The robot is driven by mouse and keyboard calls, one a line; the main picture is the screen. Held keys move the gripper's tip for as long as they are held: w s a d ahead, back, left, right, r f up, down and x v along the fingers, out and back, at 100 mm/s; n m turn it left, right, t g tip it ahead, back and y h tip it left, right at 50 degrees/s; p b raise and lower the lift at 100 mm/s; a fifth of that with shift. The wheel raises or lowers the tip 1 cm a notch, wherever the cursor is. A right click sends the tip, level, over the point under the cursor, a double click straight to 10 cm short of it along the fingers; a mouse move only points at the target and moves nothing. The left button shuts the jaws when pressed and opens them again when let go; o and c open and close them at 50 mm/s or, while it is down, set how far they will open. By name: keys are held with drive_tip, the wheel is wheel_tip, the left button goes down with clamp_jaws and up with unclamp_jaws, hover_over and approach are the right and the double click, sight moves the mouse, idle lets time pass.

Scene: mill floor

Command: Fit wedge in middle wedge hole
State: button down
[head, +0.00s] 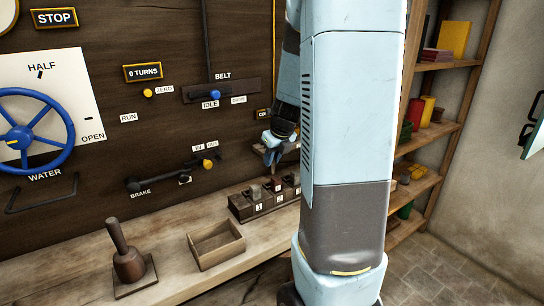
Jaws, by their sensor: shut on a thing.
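My gripper (271,158) is small in the picture, beside my own large arm link, which covers the middle right. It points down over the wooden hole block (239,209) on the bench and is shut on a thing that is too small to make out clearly. A small reddish piece (276,184) shows just below the fingers, at the middle place above label 2; it may be the wedge. I cannot tell whether it is in the hole or just over it. A grey piece (257,191) stands at the place above label 1. Place 3 is partly hidden.
An open wooden box (216,258) and a wooden mallet (128,264) on a base stand left of the block on the bench (70,275). The wall panel behind holds a blue wheel (30,140), a belt lever and a brake lever (165,180). Shelves stand at right.

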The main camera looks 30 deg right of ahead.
sight(267, 183)
drive_tip(key=shift+m, duration=0.3)
drive_tip(key=shift+s+d+x, duration=0.1)
drive_tip(key=shift+x, duration=1.45)
drive_tip(key=shift+s+d+x, duration=0.1)
drive_tip(key=shift+s+x, duration=0.05)
drive_tip(key=shift+x, duration=1.35)
drive_tip(key=shift+s+d+x, duration=0.1)
drive_tip(key=shift+x, duration=1.45)
drive_tip(key=shift+f, duration=0.2)
drive_tip(key=c, duration=0.9)
unclamp_jaws()
drive_tip(key=shift+c, duration=0.2)
drive_tip(key=shift+r, duration=0.1)
